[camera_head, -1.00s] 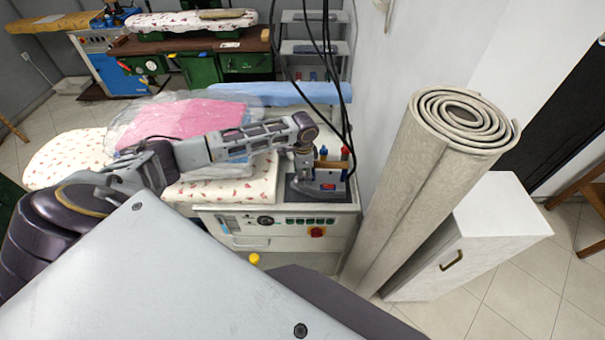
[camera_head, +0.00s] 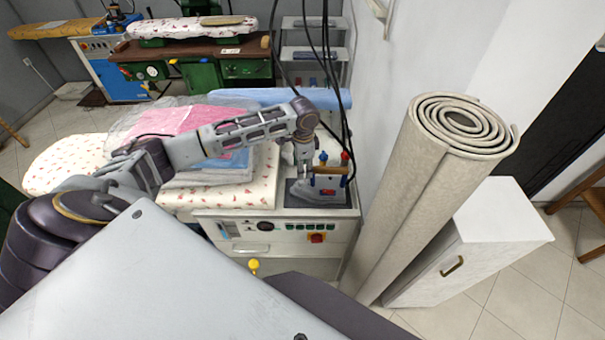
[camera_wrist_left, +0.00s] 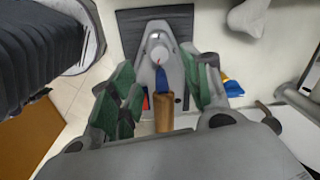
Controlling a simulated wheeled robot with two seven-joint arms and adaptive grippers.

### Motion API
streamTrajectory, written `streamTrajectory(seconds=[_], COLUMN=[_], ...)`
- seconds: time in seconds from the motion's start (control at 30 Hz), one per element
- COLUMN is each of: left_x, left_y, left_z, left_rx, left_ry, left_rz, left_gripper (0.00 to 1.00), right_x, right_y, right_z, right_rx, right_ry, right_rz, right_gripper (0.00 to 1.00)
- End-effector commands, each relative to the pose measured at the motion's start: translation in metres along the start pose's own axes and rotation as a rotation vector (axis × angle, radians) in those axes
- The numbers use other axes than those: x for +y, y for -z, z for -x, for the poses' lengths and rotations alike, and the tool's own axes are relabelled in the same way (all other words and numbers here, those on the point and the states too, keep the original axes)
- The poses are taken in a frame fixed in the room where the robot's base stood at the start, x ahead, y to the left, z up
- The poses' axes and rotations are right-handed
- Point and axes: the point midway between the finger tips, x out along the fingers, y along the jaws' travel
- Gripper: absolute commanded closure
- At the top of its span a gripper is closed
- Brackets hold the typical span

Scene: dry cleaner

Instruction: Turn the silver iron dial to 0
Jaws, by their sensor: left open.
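The silver iron (camera_head: 318,194) rests on a dark pad at the right end of the ironing station, with a brown wooden handle and blue and red parts on top. In the left wrist view the iron's grey body (camera_wrist_left: 143,72) points up the picture. Its round pale dial (camera_wrist_left: 158,52) with a small red mark is near the tip, and the wooden handle (camera_wrist_left: 164,112) is below. My left gripper (camera_head: 304,176) is over the iron, pointing down. In the wrist view its open green-padded fingers (camera_wrist_left: 162,92) are on either side of the handle. The dial's numbers are too small to read.
The station's control panel (camera_head: 275,228) is below the iron. A pink bagged garment (camera_head: 190,121) lies on the padded board to the left. Black cables hang behind the iron. A rolled carpet (camera_head: 425,190) and a white cabinet (camera_head: 490,245) stand at the right.

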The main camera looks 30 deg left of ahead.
Motion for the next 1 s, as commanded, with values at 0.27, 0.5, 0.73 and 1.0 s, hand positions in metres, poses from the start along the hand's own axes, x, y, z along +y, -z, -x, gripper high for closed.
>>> streamTrajectory(seconds=[0.27, 0.5, 0.73, 1.0], left_x=[0.000, 0.000, 0.000, 0.005], left_y=[0.000, 0.000, 0.000, 0.002], left_z=[0.036, 0.048, 0.048, 0.045], left_rx=[0.002, 0.000, 0.000, 0.003], left_ry=[0.001, 0.000, 0.000, -0.001], left_rz=[0.001, 0.001, 0.001, -0.005], left_gripper=[0.52, 0.52, 0.52, 0.52], right_x=[0.000, 0.000, 0.000, 0.000], right_y=[0.000, 0.000, 0.000, 0.000], right_z=[0.000, 0.000, 0.000, 0.000], right_rx=[0.000, 0.000, 0.000, 0.000], right_ry=[0.000, 0.000, 0.000, 0.000], right_rz=[0.000, 0.000, 0.000, 0.000], right_gripper=[0.52, 0.52, 0.52, 0.52])
